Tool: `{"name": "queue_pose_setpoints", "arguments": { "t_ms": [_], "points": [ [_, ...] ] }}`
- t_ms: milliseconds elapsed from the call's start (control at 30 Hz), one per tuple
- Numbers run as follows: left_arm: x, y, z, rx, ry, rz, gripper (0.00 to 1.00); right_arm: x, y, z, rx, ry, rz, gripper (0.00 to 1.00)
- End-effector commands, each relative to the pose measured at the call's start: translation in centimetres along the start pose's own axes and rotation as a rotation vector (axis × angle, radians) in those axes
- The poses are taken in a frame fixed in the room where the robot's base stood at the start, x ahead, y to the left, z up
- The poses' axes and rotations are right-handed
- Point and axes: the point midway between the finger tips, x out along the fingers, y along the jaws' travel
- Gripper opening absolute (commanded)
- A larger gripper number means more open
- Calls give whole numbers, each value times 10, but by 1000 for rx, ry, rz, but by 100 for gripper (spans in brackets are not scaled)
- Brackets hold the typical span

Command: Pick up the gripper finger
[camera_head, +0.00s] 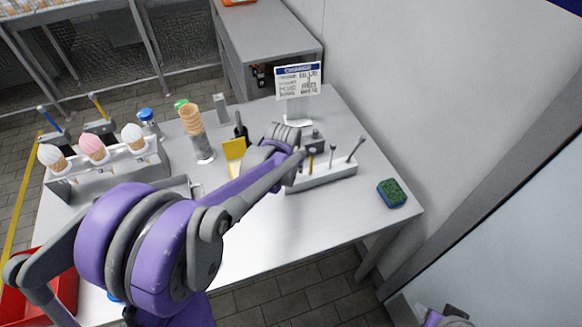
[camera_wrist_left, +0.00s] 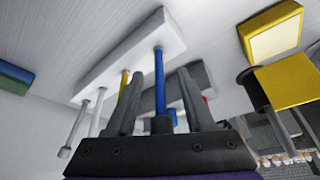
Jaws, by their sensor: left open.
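A white rack (camera_head: 335,174) on the steel table holds several thin upright rods, and it also shows in the left wrist view (camera_wrist_left: 120,52). They include a blue rod (camera_wrist_left: 160,85), a yellow rod (camera_wrist_left: 124,82) and grey rods with round or flared ends (camera_wrist_left: 75,128). I cannot tell from the frames which one is the gripper finger. My left gripper (camera_wrist_left: 163,100) is open at the rack, its two fingers on either side of the blue rod, with no clear grip on it. In the head view my left wrist partly hides the rack's left end.
A menu sign (camera_head: 298,85) stands behind. The table's front right is clear.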

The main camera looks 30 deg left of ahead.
Motion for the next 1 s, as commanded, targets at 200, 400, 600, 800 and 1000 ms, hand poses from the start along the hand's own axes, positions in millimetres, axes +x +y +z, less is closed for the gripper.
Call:
{"name": "queue_pose_setpoints", "arguments": {
  "t_ms": [200, 400, 600, 800, 1000],
  "points": [
    [11, 0, 0, 0, 0, 0, 53, 1, 0, 1, 0, -1, 0, 56],
    [10, 0, 0, 0, 0, 0, 41, 1, 0, 1, 0, -1, 0, 56],
    [10, 0, 0, 0, 0, 0, 5, 1, 0, 1, 0, -1, 0, 56],
    [10, 0, 0, 0, 0, 0, 0, 1, 0, 1, 0, -1, 0, 56],
    [10, 0, 0, 0, 0, 0, 0, 1, 0, 1, 0, -1, 0, 56]
  ]
}}
